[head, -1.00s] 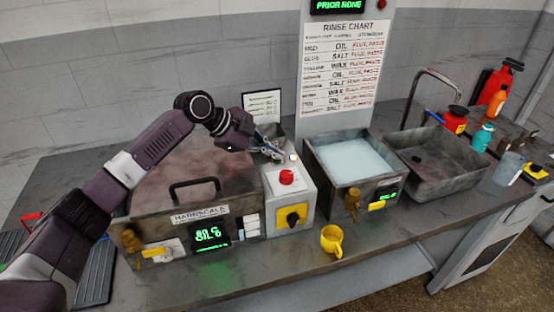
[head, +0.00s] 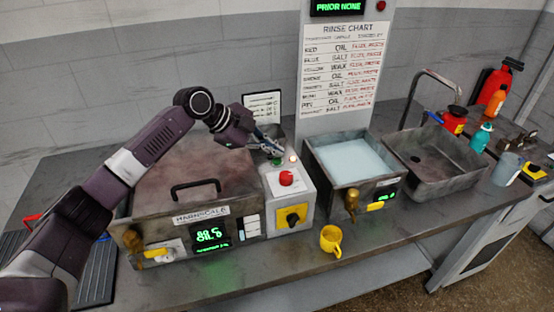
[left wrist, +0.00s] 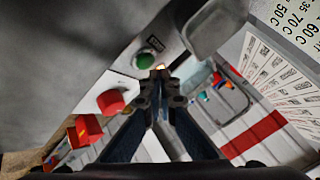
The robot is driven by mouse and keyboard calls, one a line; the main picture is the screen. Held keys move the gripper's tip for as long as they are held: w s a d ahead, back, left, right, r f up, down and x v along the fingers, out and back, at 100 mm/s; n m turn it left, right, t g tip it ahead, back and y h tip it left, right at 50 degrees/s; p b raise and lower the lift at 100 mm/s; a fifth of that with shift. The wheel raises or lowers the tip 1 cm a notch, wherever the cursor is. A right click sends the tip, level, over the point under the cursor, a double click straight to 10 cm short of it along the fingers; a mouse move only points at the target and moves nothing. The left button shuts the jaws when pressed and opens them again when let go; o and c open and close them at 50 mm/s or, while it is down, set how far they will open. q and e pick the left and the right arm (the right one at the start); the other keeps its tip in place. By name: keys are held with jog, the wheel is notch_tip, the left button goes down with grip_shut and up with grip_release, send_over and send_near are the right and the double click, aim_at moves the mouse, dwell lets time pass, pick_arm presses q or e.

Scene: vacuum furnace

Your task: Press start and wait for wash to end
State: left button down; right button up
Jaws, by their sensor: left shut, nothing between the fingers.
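The control box (head: 302,193) stands at the right of the closed wash tank (head: 196,190). The green button (left wrist: 145,61) shows in the left wrist view and, small, at the top of the box in the head view (head: 277,161). A small lit lamp (head: 293,159) is beside it. A red mushroom button (head: 286,178) and a yellow-and-black rotary switch (head: 292,216) are lower on the box. My left gripper (head: 273,151) is shut and empty, its tips (left wrist: 160,76) close beside the green button; I cannot tell if they touch. My right gripper is not in view.
A bath of pale liquid (head: 352,161) and an empty basin (head: 434,160) stand to the right. A yellow mug (head: 331,240) is near the front edge. A rinse chart (head: 341,68) rises behind. Bottles stand at the far right.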

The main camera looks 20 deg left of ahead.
aim_at(275, 161)
pick_arm(q)
jog(key=shift+r+p, duration=1.95)
jog(key=shift+r, duration=0.65)
jog(key=shift+f, duration=0.1)
